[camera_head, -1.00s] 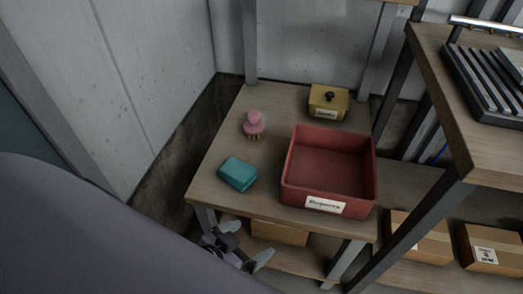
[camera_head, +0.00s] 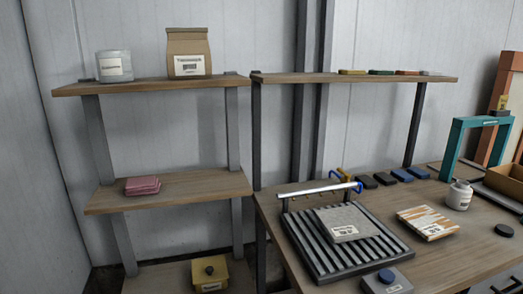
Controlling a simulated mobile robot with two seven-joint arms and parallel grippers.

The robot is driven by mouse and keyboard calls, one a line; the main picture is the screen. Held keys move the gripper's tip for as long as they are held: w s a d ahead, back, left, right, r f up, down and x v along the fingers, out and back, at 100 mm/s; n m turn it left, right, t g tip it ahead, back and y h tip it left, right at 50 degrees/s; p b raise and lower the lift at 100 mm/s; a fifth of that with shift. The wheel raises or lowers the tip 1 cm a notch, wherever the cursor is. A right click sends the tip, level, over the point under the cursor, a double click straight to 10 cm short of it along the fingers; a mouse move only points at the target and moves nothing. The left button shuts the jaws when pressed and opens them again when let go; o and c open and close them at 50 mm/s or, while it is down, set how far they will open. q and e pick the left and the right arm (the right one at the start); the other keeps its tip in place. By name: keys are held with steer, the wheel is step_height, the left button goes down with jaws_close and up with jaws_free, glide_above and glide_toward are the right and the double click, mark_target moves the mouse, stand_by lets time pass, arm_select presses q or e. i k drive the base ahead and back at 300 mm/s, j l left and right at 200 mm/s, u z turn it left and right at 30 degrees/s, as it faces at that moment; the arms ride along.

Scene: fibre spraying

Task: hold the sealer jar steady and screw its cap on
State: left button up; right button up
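A small white jar (camera_head: 459,196) with a label stands upright on the right part of the workbench; its label is too small to read. A dark round disc (camera_head: 504,230) lies flat on the bench to the right of and nearer than the jar, apart from it. It looks like a cap, but I cannot be sure. Neither of my grippers is in view.
A slatted rack (camera_head: 340,262) with a grey slab (camera_head: 343,222) fills the bench's left. A patterned board (camera_head: 428,222) lies left of the jar. A grey box with a blue knob (camera_head: 387,279) is in front. A teal frame (camera_head: 458,145) stands behind the jar.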

mark_target(460, 194)
steer(key=z, duration=1.35)
